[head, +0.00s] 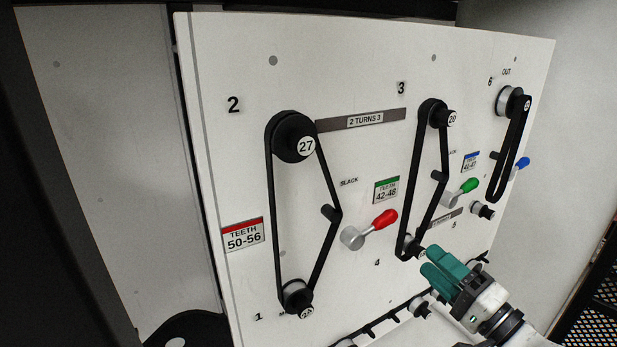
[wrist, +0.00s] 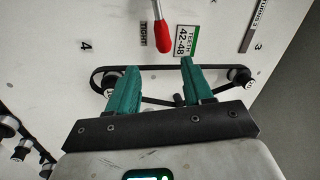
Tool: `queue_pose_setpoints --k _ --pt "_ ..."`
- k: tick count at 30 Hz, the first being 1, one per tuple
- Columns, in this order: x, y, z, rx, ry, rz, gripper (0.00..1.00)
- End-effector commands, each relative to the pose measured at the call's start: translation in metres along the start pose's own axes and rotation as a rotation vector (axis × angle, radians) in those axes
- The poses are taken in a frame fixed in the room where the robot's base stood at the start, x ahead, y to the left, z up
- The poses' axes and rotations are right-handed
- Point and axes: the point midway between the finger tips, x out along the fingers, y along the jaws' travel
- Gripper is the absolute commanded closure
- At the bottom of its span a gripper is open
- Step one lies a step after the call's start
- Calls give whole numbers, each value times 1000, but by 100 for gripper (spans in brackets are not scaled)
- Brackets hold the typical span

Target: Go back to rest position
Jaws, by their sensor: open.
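My gripper (head: 436,261) has teal fingers and is at the lower right of the white panel (head: 205,190) in the head view, near the lower pulley of the middle belt (head: 412,205). In the wrist view my gripper (wrist: 159,67) is open, with nothing held between the fingers. The belt (wrist: 150,68) runs behind the fingers, around a pulley on each side. I cannot tell whether the fingers touch the panel or belt.
A red-knobbed lever (head: 380,222), a green-knobbed lever (head: 466,187) and a blue-knobbed lever (head: 520,163) stick out from the panel. A left belt (head: 275,210) and a right belt (head: 514,150) hang on pulleys. Spare pulleys (head: 418,307) sit along the lower edge.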

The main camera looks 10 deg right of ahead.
Motion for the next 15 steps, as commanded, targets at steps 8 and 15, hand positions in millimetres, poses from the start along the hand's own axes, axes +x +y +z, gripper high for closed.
queue_pose_setpoints --k 8,15 --pt "-36 84 74 -206 -206 332 49" --pt "-147 176 157 -490 -591 806 49"
